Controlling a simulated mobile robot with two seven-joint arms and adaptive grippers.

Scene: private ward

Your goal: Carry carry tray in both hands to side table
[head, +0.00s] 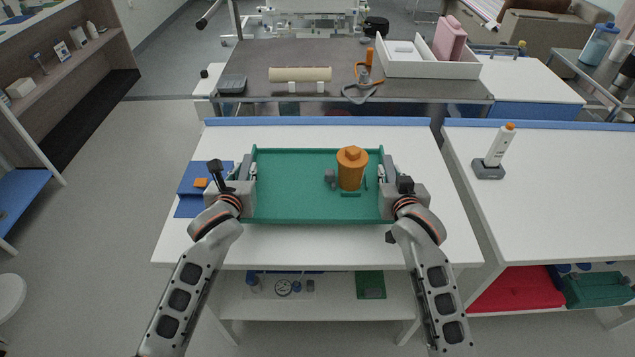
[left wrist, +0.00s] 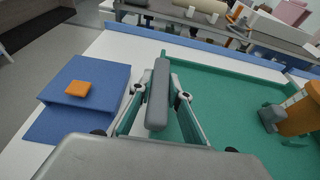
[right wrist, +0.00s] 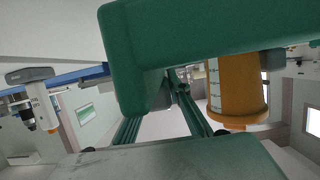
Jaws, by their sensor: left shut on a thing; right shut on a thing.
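The green carry tray (head: 290,190) is level over a white table (head: 300,245); I cannot tell whether it touches the top. My left gripper (head: 246,174) is shut on its left end, where a grey handle (left wrist: 158,95) sits between the fingers in the left wrist view. My right gripper (head: 389,176) is shut on its right end; the right wrist view shows the tray (right wrist: 190,45) close up, hiding much of the grip. An orange container (head: 351,170) stands upright in the tray's right half, beside a small grey item (head: 330,178). Which table is the side table is unclear.
A blue folder-like item (head: 190,206) with an orange block lies left of the tray. Another white table (head: 560,180) at right holds a white device on a grey dock (head: 488,168). A metal table (head: 300,60) behind carries a roll and a white bin (head: 425,68). Floor at left is clear.

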